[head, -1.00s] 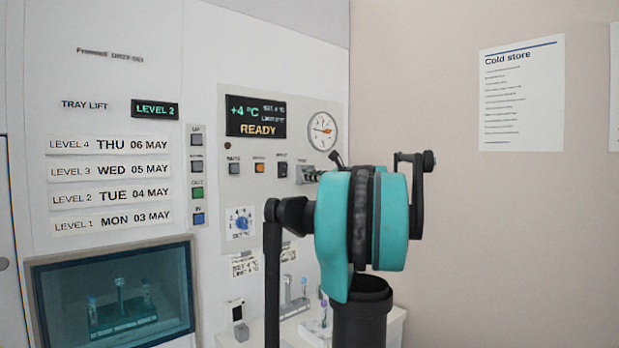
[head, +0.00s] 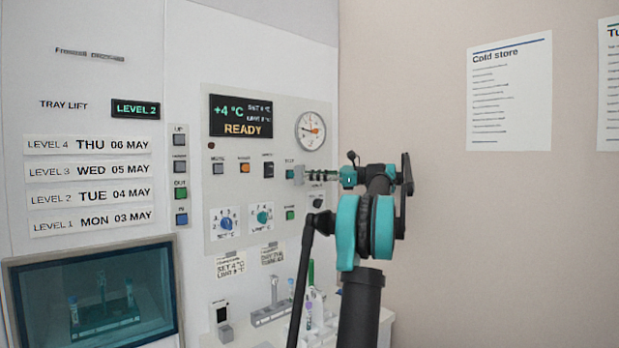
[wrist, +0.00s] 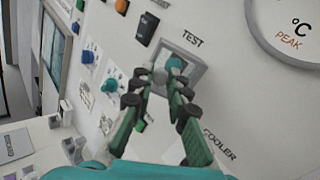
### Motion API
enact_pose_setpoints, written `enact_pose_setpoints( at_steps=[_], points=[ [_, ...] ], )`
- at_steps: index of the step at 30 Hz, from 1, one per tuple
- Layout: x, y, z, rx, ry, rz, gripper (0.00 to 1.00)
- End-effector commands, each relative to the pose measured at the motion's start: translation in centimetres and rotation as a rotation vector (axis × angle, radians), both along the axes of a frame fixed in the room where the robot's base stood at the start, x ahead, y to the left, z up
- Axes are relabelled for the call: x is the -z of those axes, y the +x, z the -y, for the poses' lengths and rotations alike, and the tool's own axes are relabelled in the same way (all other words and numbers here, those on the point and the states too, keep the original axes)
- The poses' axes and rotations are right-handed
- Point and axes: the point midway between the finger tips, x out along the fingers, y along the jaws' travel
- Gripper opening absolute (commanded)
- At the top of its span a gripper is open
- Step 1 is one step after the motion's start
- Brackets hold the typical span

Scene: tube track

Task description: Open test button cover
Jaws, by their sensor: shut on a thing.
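The TEST button (wrist: 175,64) is a small teal button on the cooler's control panel, inside a grey square frame, the test button cover (wrist: 192,66), beneath the word TEST in the wrist view. In the head view the teal button (head: 289,174) shows just left of the grey cover (head: 299,175). My gripper (wrist: 168,82) is at the front of the cover, its fingertips closed on a grey part of it. In the head view my gripper (head: 310,176) reaches the panel from the right. The fingers hide part of the cover, and I cannot tell its exact angle.
The panel holds a READY display (head: 240,116), a round gauge (head: 311,130) just above my gripper, an orange button (head: 245,168), a dark switch (head: 267,167) and two knobs (head: 227,222) below.

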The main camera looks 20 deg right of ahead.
Motion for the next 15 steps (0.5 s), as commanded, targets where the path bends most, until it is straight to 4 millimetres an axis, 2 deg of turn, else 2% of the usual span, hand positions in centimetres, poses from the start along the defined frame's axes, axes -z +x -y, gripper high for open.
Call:
enact_pose_setpoints(
  at_steps=[15],
  points=[
    [0.03,0.16,0.52,-0.072,-0.001,0.0,0.0]
  ],
)
